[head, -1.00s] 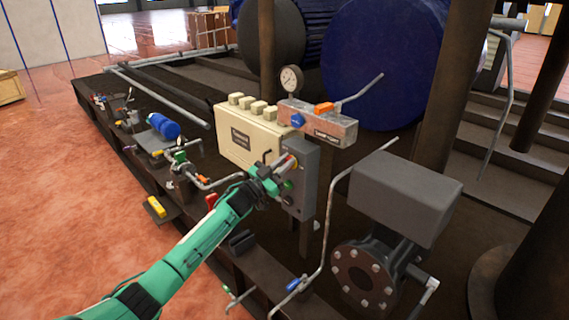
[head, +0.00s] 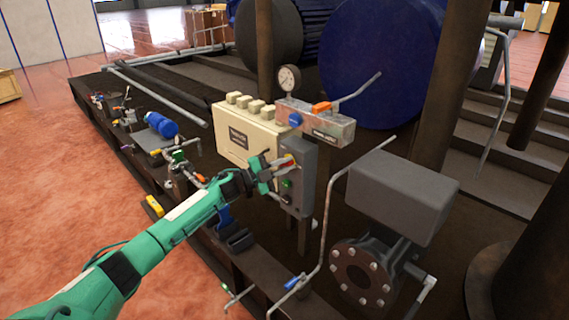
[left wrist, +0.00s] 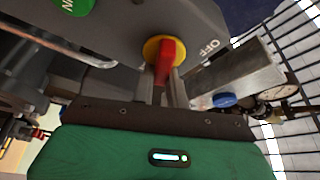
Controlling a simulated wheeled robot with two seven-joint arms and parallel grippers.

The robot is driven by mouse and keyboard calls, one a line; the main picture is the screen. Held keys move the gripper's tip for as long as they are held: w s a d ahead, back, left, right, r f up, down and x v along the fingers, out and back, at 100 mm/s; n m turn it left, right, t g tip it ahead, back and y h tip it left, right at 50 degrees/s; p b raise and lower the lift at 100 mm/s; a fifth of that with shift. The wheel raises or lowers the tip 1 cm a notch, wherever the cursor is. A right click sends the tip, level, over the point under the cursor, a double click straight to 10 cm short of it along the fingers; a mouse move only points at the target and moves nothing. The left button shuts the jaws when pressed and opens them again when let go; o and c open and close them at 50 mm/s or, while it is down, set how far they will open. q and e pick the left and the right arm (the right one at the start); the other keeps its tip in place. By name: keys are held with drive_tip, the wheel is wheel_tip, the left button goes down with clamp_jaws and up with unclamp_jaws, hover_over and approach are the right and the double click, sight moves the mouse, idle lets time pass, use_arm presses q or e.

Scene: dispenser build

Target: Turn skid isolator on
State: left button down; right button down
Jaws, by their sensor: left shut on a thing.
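The skid isolator is a grey upright box (head: 299,182) with a red handle on a yellow disc (head: 289,160). In the left wrist view the red handle (left wrist: 165,58) stands out from the yellow disc (left wrist: 151,48), with the word OFF printed to its right. My left gripper (head: 274,170) is at the front of the box. It also shows in the left wrist view (left wrist: 168,88), its two fingers closed on either side of the red handle. The handle's end between the fingers is partly hidden. My right gripper is not in view.
A cream panel (head: 240,135) stands left of the isolator. A metal box (head: 318,124) with a gauge (head: 288,78) and an orange-handled lever is above. A green button (head: 286,184) sits below the handle. A bent pipe (head: 328,220) rises on the right.

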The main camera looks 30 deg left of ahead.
use_arm(q)
drive_tip(key=shift+f+m+g+y+p, duration=0.2)
drive_tip(key=shift+m+g+p, duration=0.2)
drive_tip(key=shift+m, duration=0.85)
drive_tip(key=shift+f+m+g+y+p, duration=0.25)
drive_tip(key=shift+m+g, duration=0.25)
drive_tip(key=shift+m, duration=0.75)
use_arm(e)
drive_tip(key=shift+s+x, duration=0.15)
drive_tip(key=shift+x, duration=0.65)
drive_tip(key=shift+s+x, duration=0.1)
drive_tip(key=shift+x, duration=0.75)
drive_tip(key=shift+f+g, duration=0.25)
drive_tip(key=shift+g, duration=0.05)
use_arm(q)
drive_tip(key=c, duration=1.5)
unclamp_jaws()
drive_tip(key=shift+o, duration=0.5)
drive_tip(key=shift+r, duration=0.1)
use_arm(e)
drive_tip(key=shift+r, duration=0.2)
use_arm(q)
drive_tip(key=shift+s, duration=0.1)
